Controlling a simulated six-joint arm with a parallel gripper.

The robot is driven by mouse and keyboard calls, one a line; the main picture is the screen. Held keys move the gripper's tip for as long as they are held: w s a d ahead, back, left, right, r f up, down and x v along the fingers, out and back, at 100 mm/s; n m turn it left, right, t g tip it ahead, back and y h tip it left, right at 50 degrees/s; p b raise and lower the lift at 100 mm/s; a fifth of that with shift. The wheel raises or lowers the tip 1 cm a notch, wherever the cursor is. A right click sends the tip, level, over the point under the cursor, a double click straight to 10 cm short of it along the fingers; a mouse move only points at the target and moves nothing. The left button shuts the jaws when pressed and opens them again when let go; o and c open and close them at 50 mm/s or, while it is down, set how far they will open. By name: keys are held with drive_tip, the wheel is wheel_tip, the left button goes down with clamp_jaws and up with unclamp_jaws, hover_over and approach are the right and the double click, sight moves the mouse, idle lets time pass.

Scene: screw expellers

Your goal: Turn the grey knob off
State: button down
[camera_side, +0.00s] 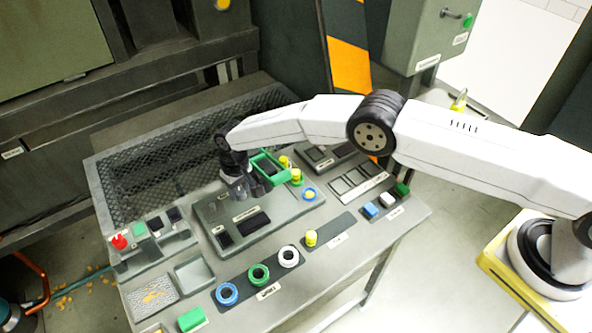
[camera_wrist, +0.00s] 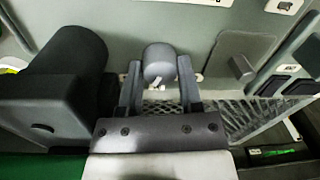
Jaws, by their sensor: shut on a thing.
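The grey knob (camera_wrist: 158,60) is rounded, with a small white mark on its near side, and stands between the two fingers in the wrist view. My gripper (camera_wrist: 160,68) is shut on it, one dark grey finger on each side. In the side view my gripper (camera_side: 236,187) points down at the back part of the control panel (camera_side: 215,208). There the gripper hides most of the knob, and I cannot make out its setting.
A second grey lever or knob (camera_wrist: 241,66) sits on a plate to the right in the wrist view. In the side view a green-framed part (camera_side: 268,168) is close beside my gripper. A red button (camera_side: 119,241) is at left, and blue (camera_side: 227,293), green and white rings are in front.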

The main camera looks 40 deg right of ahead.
sight(240, 190)
drive_tip(key=c, duration=0.5)
unclamp_jaws()
drive_tip(key=shift+c, duration=0.2)
drive_tip(key=shift+r, duration=0.1)
drive_tip(key=shift+d+r, duration=0.15)
drive_tip(key=shift+r, duration=3.65)
